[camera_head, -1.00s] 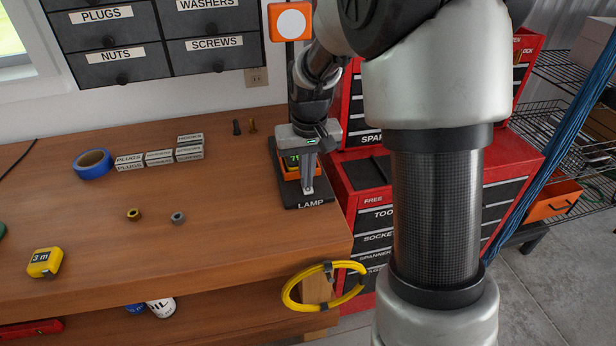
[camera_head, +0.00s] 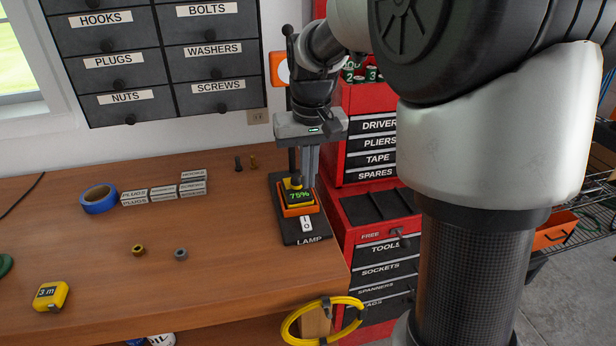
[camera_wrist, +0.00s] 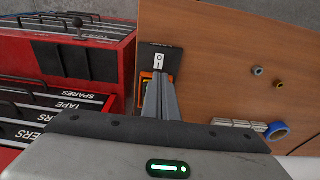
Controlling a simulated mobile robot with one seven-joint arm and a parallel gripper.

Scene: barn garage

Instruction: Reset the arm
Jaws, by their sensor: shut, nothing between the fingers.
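My gripper (camera_head: 309,178) hangs above the back part of the lamp base in the head view, pointing down with its fingers together and empty. In the wrist view my gripper (camera_wrist: 162,108) shows its closed fingers in front of the lamp base. The black lamp base (camera_head: 312,239) stands at the right end of the workbench. It carries an orange-framed display (camera_head: 300,195) reading what looks like 75% and a white I/O switch (camera_head: 307,224). The base also shows in the wrist view (camera_wrist: 153,49), where the fingers partly hide the display.
A red tool cabinet (camera_head: 347,240) stands close right of the workbench (camera_head: 200,250). Small labelled boxes (camera_head: 163,193), blue tape (camera_head: 98,199), two nuts (camera_head: 138,250) and a yellow tape measure (camera_head: 50,296) lie on the bench. Black drawers (camera_head: 121,60) hang behind. The bench's middle front is mostly clear.

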